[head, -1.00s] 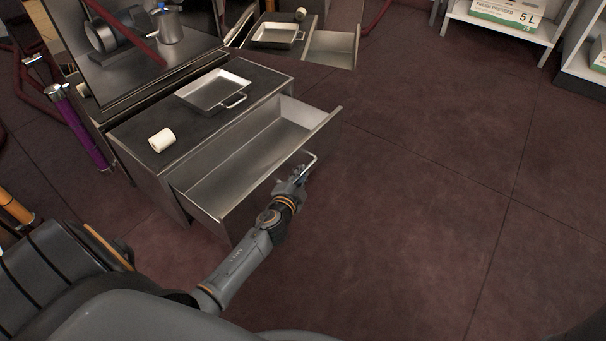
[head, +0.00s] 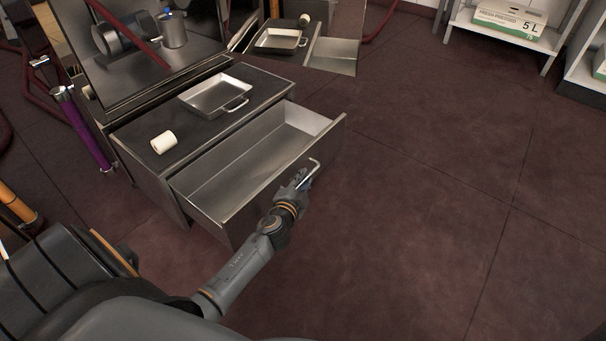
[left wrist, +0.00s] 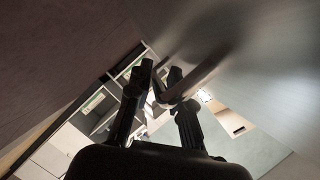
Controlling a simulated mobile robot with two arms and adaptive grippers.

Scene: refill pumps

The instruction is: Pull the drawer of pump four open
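A steel drawer (head: 262,150) stands pulled well out of a low metal cabinet (head: 150,192), and its inside looks empty. Its thin bar handle (head: 317,163) is on the drawer front. My left gripper (head: 304,178) is at this handle, outside the drawer front. In the left wrist view my left gripper (left wrist: 161,75) has its two dark fingers on either side of the handle bar (left wrist: 200,75), closed on it. No pump number is readable. My right gripper is not in view.
On the cabinet top are a metal tray (head: 214,97) and a white roll (head: 163,142). A shelf with a box (head: 509,20) is at the back right. The floor at right is clear.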

